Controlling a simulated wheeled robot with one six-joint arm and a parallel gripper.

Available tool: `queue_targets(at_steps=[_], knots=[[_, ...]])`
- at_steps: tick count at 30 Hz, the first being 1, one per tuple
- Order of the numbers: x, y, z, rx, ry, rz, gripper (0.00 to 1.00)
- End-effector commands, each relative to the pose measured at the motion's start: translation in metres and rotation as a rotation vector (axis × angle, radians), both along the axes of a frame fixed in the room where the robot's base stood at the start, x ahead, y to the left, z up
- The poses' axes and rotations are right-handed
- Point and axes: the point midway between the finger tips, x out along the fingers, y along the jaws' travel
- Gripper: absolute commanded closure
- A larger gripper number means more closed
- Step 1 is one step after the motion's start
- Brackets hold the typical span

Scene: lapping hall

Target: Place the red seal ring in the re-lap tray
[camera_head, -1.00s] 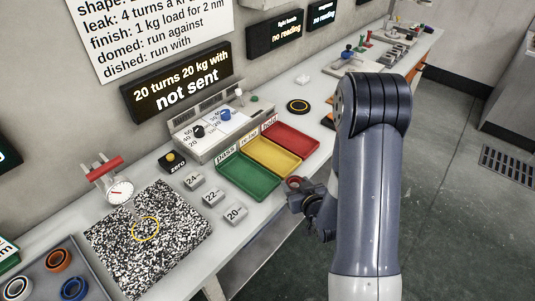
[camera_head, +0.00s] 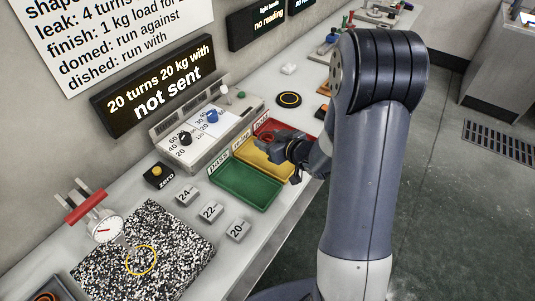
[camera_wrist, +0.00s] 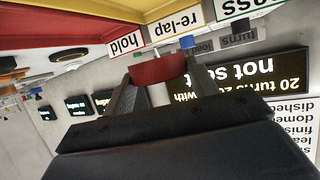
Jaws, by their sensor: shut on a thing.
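The red seal ring (camera_wrist: 158,69) is held between the two fingertips of my gripper (camera_wrist: 150,80) in the wrist view. In the head view my gripper (camera_head: 268,142) is over the upper side of the trays, and the ring there is small and hard to tell from the red tray behind. The re-lap tray (camera_head: 257,157) is the yellow middle one, partly covered by my gripper; its yellow shows at the top of the wrist view (camera_wrist: 130,9). Whether the ring is directly above the yellow tray, I cannot tell.
The green pass tray (camera_head: 245,188) is on the near side and the red hold tray (camera_head: 268,126) on the far side. A scale box with knobs (camera_head: 190,150) stands behind them. Weight blocks (camera_head: 210,211) and a speckled plate with a dial gauge (camera_head: 165,230) stand to the left.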

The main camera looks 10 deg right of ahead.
Motion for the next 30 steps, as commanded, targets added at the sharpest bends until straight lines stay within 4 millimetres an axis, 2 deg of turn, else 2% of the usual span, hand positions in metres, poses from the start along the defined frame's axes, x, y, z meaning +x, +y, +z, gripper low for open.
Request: queue_targets(at_steps=[1, 8, 16, 30], knots=[[0.0, 0.0, -0.009, 0.001, 0.004, -0.001, 0.69], [0.0, 0.0, -0.026, 0.001, 0.002, -0.001, 0.69], [0.0, 0.0, -0.057, 0.0, 0.001, 0.0, 0.69], [0.0, 0.0, -0.065, -0.001, -0.003, -0.001, 0.69]])
